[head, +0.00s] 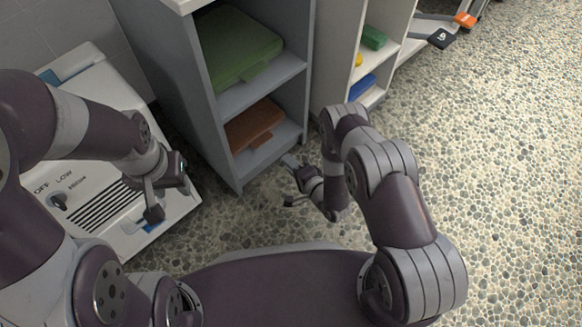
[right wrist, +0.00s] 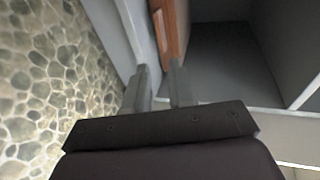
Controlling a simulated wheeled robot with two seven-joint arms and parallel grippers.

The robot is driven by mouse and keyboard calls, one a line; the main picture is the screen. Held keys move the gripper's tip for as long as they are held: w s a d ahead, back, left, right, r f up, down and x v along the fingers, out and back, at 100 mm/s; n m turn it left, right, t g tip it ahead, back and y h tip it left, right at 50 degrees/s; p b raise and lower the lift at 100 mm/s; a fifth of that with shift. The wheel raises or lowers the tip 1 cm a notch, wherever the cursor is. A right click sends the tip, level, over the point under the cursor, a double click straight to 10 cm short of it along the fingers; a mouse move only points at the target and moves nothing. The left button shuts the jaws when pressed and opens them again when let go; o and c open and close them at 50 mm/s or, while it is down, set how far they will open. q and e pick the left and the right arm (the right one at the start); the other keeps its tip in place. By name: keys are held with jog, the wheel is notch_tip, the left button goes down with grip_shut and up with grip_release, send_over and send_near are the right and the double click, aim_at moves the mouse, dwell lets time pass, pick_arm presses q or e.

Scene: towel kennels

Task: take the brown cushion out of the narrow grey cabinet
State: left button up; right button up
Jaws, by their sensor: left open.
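The narrow grey cabinet (head: 225,150) stands at upper centre in the head view. The brown cushion (head: 254,124) lies flat on its low shelf, with a small tab at its front edge. The brown cushion also shows edge-on in the right wrist view (right wrist: 174,28), just beyond my fingertips. My right gripper (head: 291,181) is in front of the cabinet's low opening, its jaws apart and nothing between them; its fingers also show in the right wrist view (right wrist: 160,86). My left gripper (head: 168,198) is open and empty, left of the cabinet above a white appliance.
A green cushion (head: 235,48) lies on the shelf above. The white appliance (head: 187,207) with a dial and vents stands at left. A white shelf unit (head: 336,60) with coloured items is right of the cabinet. Pebbled floor (head: 500,150) is clear at right.

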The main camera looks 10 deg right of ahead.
aim_at(265, 142)
jog(key=b+x, duration=0.8)
jog(key=x, duration=0.4)
jog(key=shift+s+f, duration=0.1)
jog(key=shift+f, duration=0.1)
jog(key=shift+w+a+r, duration=0.1)
jog(key=shift+w+a, duration=0.05)
jog(key=shift+w, duration=0.25)
grip_shut()
